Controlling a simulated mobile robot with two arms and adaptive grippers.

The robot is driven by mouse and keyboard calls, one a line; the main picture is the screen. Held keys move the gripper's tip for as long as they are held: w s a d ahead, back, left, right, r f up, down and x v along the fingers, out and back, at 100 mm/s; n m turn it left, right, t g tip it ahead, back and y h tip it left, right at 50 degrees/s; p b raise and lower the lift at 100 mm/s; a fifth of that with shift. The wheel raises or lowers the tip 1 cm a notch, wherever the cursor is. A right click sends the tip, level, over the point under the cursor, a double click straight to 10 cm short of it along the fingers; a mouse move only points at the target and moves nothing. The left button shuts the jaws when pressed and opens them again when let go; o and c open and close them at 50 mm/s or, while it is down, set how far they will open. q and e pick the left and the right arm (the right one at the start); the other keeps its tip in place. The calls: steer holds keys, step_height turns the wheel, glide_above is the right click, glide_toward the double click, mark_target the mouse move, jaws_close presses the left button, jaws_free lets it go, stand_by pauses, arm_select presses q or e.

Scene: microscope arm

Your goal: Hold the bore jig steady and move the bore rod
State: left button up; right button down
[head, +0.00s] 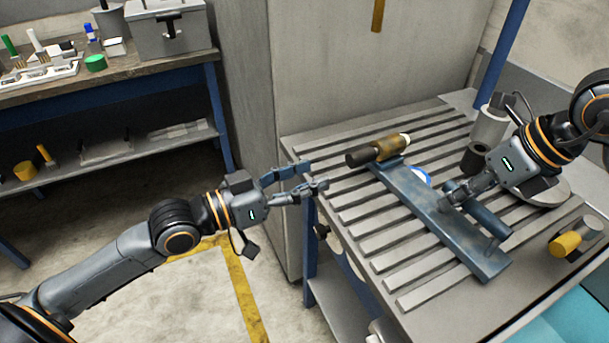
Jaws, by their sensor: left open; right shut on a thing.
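The bore jig appears to be the long blue metal bar (415,207) with a short blue cylinder (487,218) beside its lower end. It lies slanted across the slatted table. The bore rod appears to be the brown and black cylinder with a pale tip (378,149), at the bar's upper end; whether it sits in a bore I cannot tell. My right gripper (450,192) is shut on the bore jig near its middle; its fingertips partly hide the contact. My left gripper (316,176) is open and empty, off the table's left edge, left of and below the rod.
The slatted table (362,232) has free slats left of the bar. A blue and white round thing (421,176) lies behind the bar. A workbench (100,75) is at the far left.

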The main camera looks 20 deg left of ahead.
steer(key=shift+r, duration=0.1)
steer(key=c, duration=1.1)
jaws_free()
